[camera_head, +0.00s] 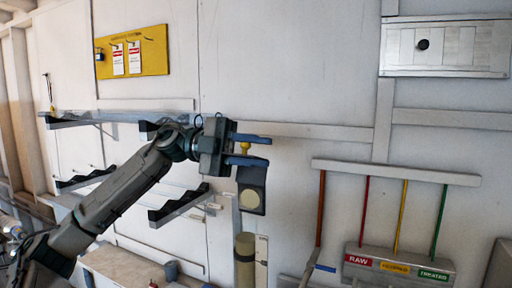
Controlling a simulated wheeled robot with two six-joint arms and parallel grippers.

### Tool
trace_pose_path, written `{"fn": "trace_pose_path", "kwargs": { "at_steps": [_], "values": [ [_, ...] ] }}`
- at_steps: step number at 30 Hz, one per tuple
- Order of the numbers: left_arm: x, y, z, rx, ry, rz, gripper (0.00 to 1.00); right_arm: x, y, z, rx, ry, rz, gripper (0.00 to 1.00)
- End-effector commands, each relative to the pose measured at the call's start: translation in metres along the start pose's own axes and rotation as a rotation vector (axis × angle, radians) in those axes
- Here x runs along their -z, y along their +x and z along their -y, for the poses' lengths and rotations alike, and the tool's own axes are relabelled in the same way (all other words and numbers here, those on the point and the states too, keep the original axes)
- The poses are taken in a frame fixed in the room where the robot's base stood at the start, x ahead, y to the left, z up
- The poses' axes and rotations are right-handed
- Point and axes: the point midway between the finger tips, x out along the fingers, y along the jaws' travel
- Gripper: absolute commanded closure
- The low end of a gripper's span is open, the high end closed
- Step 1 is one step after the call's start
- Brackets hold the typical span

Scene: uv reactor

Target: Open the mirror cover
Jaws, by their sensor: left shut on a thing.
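My left gripper (256,149) reaches in front of the wall. Its two blue fingers are shut on a small yellow knob (245,147). Just below the fingers hangs a dark plate with a round beige disc, which looks like the mirror cover (252,208). The gripper body hides the plate's upper left part. I cannot tell how the knob joins the plate, or how far the cover stands open. My right gripper is not in view.
Shelf brackets (180,207) stick out from the wall beside my left arm. An olive cylinder (245,262) stands below the plate. A rack (395,172) with colored handles and a grey bin (400,264) labelled RAW are at right. A yellow tag board (138,52) hangs upper left.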

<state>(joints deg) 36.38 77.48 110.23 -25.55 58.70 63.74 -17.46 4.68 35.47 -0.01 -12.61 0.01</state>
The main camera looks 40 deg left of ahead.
Motion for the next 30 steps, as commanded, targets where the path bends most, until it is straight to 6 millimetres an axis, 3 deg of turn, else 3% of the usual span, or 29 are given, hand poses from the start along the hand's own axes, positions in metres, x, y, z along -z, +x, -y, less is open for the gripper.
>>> {"fn": "trace_pose_path", "kwargs": {
  "at_steps": [20, 21, 22, 23, 30],
  "values": [
    [0.0003, -0.0014, 0.0041, 0.009, -0.052, 0.005, 1.0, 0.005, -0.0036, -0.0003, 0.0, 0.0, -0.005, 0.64],
    [0.0003, -0.0014, 0.0041, 0.009, -0.052, 0.005, 0.66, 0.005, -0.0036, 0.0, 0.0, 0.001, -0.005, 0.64],
    [0.0003, -0.0013, 0.004, 0.008, -0.052, 0.005, 0.6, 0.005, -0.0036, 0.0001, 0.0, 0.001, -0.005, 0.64],
    [0.0004, -0.0012, 0.0037, 0.008, -0.052, 0.005, 0.56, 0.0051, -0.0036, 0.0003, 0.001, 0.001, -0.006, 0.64],
    [0.0005, -0.0007, 0.0019, 0.004, -0.053, 0.002, 0.56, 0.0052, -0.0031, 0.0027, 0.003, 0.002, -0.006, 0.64]
  ]
}}
